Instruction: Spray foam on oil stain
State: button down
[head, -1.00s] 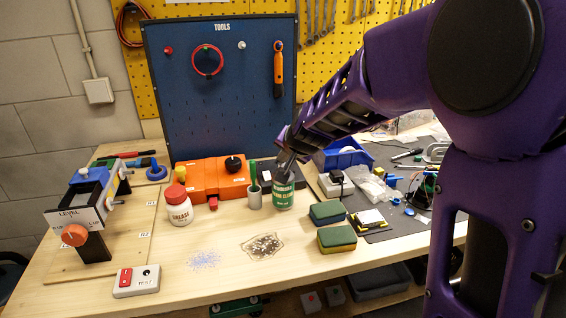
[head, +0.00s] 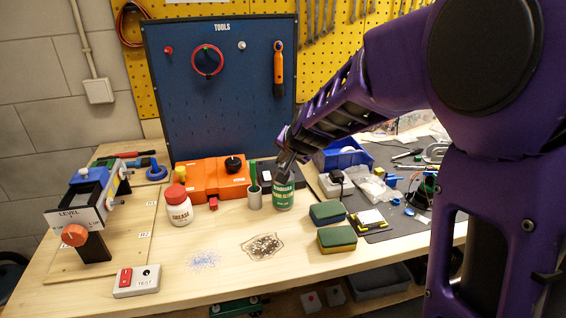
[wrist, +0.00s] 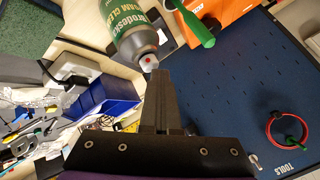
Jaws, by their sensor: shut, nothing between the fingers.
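The green foam cleaner can (head: 283,196) stands upright on the wooden bench, and its grey top with a small red nozzle shows in the wrist view (wrist: 137,40). My gripper (head: 283,165) is at the top of the can, its shut fingers (wrist: 158,75) beside the nozzle with nothing between them. I cannot tell whether the fingertips touch the can.
A white grease jar (head: 179,207) and a grey holder with a green-handled tool (head: 254,196) stand left of the can. An orange box (head: 212,180) is behind. A test switch box (head: 137,281) sits front left.

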jog(key=shift+f, duration=0.15)
jog(key=shift+s+f+b, duration=0.1)
jog(key=shift+f+b, duration=0.35)
jog(key=shift+b, duration=0.1)
jog(key=shift+f, duration=0.1)
jog(key=shift+r+p, duration=0.3)
dwell(0.3)
notch_tip(320, 180, up, 6)
jog(key=p, duration=0.4)
jog(key=shift+r+p, duration=0.15)
jog(key=shift+p, duration=0.15)
dwell(2.2)
